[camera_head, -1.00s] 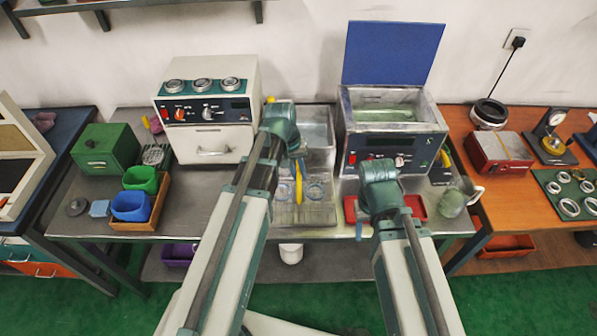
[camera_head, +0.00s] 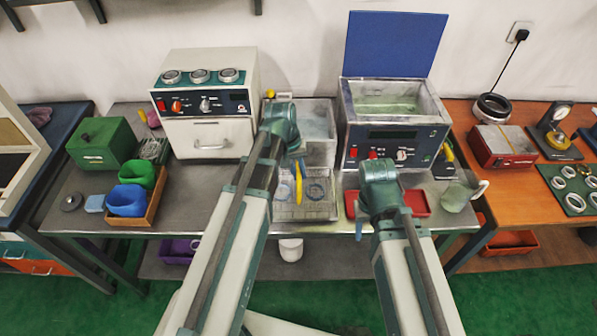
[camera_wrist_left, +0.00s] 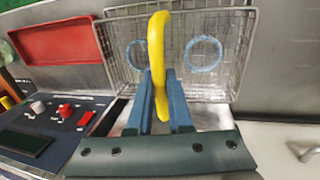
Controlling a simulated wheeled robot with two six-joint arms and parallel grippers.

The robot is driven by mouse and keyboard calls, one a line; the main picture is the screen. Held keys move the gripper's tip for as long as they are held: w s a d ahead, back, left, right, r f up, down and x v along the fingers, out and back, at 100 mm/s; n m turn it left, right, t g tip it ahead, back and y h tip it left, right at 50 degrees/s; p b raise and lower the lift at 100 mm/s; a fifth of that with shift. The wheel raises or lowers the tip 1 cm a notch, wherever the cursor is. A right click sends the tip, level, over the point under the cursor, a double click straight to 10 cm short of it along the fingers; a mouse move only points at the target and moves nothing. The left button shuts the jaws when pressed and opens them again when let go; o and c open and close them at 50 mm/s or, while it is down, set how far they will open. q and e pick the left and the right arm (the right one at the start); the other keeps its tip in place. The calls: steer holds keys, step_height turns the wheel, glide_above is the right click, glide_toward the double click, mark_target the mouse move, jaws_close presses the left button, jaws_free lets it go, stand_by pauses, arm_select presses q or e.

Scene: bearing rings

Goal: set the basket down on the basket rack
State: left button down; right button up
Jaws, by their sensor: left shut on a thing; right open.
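The wire basket (camera_head: 305,212) is below my left gripper (camera_head: 298,166), in front of the metal tank. My left gripper is shut on its yellow handle (camera_head: 298,184). In the left wrist view the basket (camera_wrist_left: 120,62) shows its wire mesh and two pale blue rings (camera_wrist_left: 205,53), with the handle (camera_wrist_left: 157,45) between my finger tips (camera_wrist_left: 162,95). No separate basket rack can be made out; whether the basket touches anything beneath is unclear. My right gripper (camera_head: 359,229) is open and empty, near the table's front edge, partly hidden by its arm.
Behind the basket is an open metal tank (camera_head: 318,125). A machine with a raised blue lid (camera_head: 392,140) stands to its right, a white oven-like machine (camera_head: 205,115) to its left. A red tray (camera_head: 418,203) and a grey-green mug (camera_head: 456,196) lie right. Bare tabletop (camera_head: 195,195) is left of the basket.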

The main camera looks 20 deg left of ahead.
arm_select(q)
steer(key=c, duration=0.8)
jaws_free()
steer(key=shift+o, duration=0.2)
steer(key=shift+f, duration=0.1)
step_height(320, 180, up, 11)
steer(key=p, duration=1.1)
